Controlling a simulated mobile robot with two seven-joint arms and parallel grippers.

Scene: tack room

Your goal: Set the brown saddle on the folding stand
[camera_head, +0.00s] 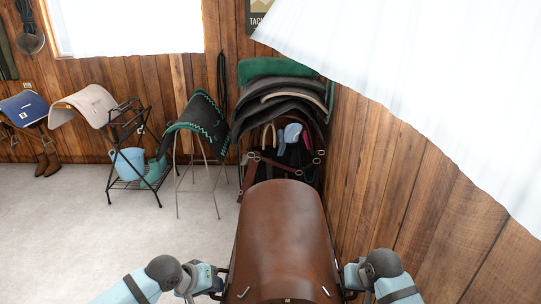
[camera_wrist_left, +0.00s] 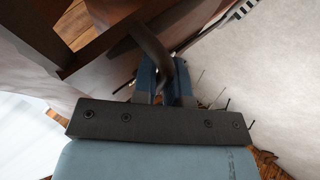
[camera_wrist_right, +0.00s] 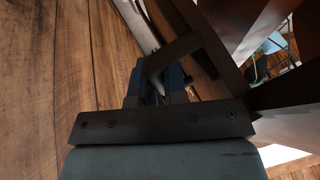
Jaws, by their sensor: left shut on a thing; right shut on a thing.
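The brown saddle (camera_head: 283,235) fills the lower middle of the head view, held in front of me between both grippers. My left gripper (camera_head: 217,281) is at its left side, shut on a dark curved handle-like part, seen in the left wrist view (camera_wrist_left: 165,82). My right gripper (camera_head: 350,279) is at its right side, shut on a similar dark bar, seen in the right wrist view (camera_wrist_right: 160,85). A black-framed stand (camera_head: 128,122) with crossed top bars and a low shelf stands back left. A thin-legged metal stand (camera_head: 177,180) carries a dark green-edged pad (camera_head: 200,122). I cannot tell which is the folding stand.
A light-blue bucket (camera_head: 128,163) sits on the black stand's shelf. A pink-beige pad (camera_head: 88,103) and a blue pad (camera_head: 24,107) hang at left. A rack of stacked dark pads (camera_head: 280,105) stands ahead. The wood wall (camera_head: 420,190) is close at right. Floor at left is clear.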

